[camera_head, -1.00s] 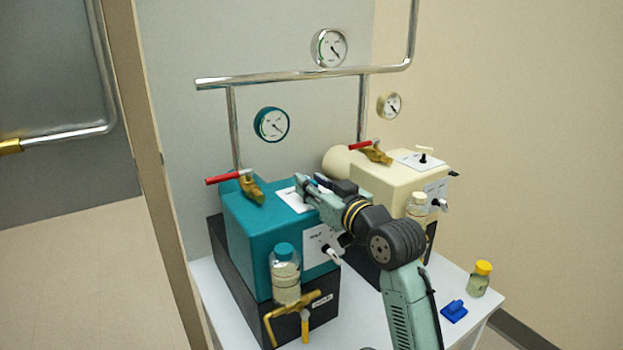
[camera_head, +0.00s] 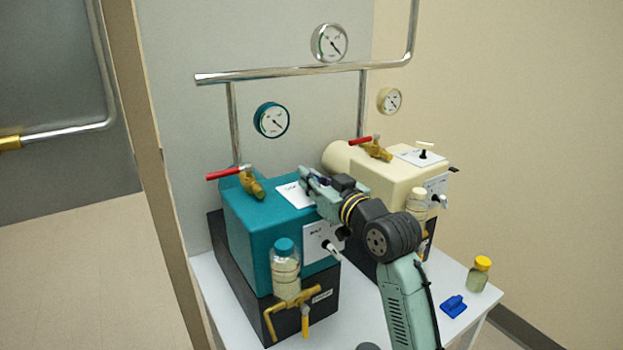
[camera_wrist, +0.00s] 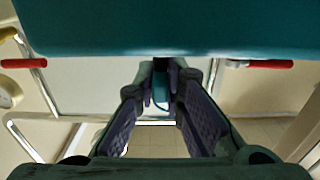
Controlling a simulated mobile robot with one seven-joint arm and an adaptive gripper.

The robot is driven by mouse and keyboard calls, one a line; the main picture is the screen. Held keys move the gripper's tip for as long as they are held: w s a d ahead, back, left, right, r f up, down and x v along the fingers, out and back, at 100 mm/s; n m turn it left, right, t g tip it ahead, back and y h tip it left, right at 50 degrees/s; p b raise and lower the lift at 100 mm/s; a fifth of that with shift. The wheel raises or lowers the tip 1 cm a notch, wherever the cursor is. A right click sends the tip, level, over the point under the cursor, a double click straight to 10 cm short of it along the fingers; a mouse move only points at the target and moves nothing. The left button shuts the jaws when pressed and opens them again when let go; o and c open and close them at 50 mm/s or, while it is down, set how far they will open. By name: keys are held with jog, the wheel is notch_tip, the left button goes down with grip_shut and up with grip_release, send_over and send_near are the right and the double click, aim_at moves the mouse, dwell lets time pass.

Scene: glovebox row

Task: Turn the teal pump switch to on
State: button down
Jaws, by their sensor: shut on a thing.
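The teal pump (camera_head: 262,225) is a box on a black base, with a white label plate (camera_head: 294,196) on its top. My gripper (camera_head: 310,184) is over this plate from the right and hides the switch in the head view. In the wrist view, the pump's teal body (camera_wrist: 160,28) fills the top of the picture. There, my gripper's fingertips (camera_wrist: 162,88) are closed around the narrow teal switch handle (camera_wrist: 160,92) on a dark stem. Which way the switch points, and its label marks, cannot be read.
A cream pump (camera_head: 385,185) with its own black top switch (camera_head: 423,154) stands close on the right. Red-handled brass valves (camera_head: 250,183), a teal-capped bottle (camera_head: 285,268) and a brass fitting (camera_head: 290,312) are nearby.

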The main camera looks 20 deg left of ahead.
jog(key=shift+s+a+m+t+h, duration=0.1)
jog(key=shift+m+t+h, duration=0.2)
jog(key=shift+t, duration=0.1)
jog(key=m+t+h+p, duration=0.2)
jog(key=shift+r+t+h, duration=0.1)
jog(key=shift+t+h, duration=0.2)
jog(key=shift+h, duration=0.1)
jog(key=shift+m+t+h+p, duration=0.8)
jog(key=shift+m+t+h, duration=0.3)
jog(key=shift+m+h, duration=0.75)
jog(key=shift+h, duration=0.35)
jog(key=c, duration=1.7)
grip_release()
